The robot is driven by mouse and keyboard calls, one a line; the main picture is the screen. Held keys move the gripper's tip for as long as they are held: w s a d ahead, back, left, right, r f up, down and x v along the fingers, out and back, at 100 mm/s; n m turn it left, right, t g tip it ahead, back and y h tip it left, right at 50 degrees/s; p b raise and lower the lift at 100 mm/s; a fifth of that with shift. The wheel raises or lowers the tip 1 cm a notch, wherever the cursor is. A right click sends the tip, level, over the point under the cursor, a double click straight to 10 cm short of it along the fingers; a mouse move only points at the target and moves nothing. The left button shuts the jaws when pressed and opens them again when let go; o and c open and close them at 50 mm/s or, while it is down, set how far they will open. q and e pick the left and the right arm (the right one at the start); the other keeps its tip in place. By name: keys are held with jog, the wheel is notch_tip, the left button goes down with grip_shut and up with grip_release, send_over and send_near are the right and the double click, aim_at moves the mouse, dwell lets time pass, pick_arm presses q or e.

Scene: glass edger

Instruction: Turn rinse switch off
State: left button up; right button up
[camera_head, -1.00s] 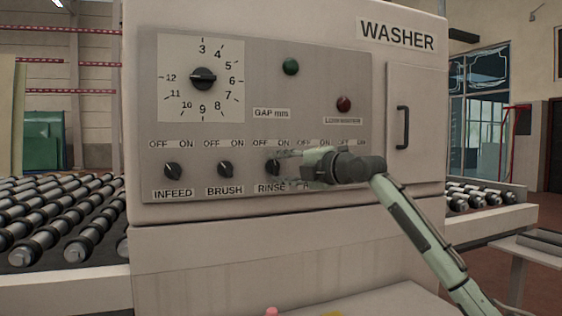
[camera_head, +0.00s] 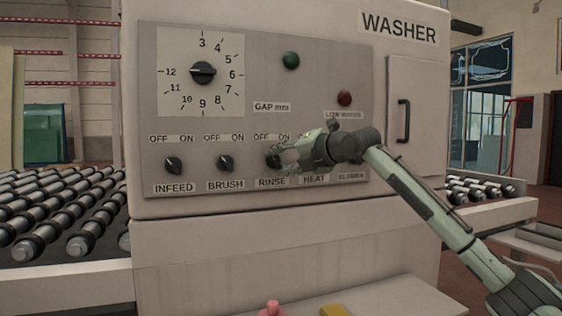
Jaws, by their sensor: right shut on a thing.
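The rinse switch (camera_head: 271,161) is a small black rotary knob on the washer's grey panel, above the RINSE label and below OFF and ON marks. My right gripper (camera_head: 280,160) reaches in from the right and is shut on this knob. Its fingers cover the knob's right part, so which mark the knob points to is hard to tell. The infeed switch (camera_head: 173,165) and brush switch (camera_head: 226,163) sit to the left, both apart from the gripper. My left gripper is not in view.
The washer (camera_head: 290,250) fills the middle. My right gripper hides the heat switch. A roller conveyor (camera_head: 60,215) is at left. A door handle (camera_head: 403,121) is at right.

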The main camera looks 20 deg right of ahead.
jog(key=shift+f, duration=0.15)
jog(key=o, duration=1.2)
jog(key=shift+c, duration=0.2)
jog(key=v, duration=1.2)
